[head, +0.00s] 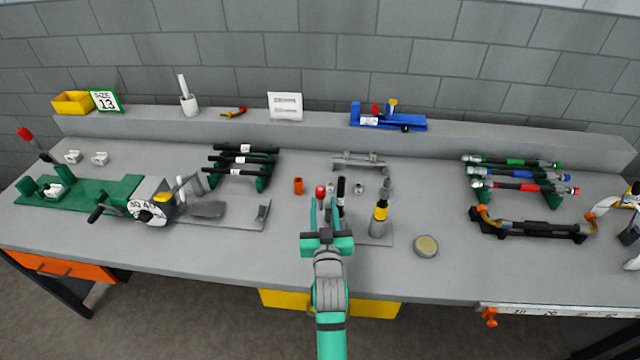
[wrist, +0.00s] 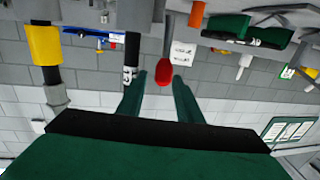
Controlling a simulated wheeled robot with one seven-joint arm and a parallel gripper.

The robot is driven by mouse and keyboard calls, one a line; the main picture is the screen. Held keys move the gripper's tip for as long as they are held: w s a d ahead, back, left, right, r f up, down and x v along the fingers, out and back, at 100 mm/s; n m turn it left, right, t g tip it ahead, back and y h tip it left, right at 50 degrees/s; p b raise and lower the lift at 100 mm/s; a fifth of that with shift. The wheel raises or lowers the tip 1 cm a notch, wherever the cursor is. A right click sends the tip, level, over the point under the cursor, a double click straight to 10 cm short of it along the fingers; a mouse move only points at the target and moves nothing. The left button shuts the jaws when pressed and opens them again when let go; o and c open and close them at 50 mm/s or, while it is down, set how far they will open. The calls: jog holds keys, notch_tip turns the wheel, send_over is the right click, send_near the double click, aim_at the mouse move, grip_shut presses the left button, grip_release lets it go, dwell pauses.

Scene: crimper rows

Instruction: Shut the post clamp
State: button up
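My gripper (head: 324,207) is over the front middle of the bench, its two green fingers apart with a gap between them. The red handle knob (head: 320,192), which seems to belong to the post clamp, stands by the fingertips. In the wrist view the red knob (wrist: 166,75) appears between the open fingertips (wrist: 158,80); I see no clear contact. A black upright handle (head: 341,188) is close to the right of it. A black post with a yellow band (head: 380,216) stands further right on a grey plate. My gripper hides the clamp's lower part.
An orange cylinder (head: 298,186) stands left of the knob. A round tin (head: 426,246) lies at right front. Racks of black bars (head: 240,160) and coloured tubes (head: 515,175) stand behind on either side. A second red-handled clamp (head: 25,133) is far left.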

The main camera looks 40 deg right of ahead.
jog(key=x, duration=0.9)
jog(key=shift+w, duration=0.4)
jog(key=shift+a, duration=0.1)
grip_shut()
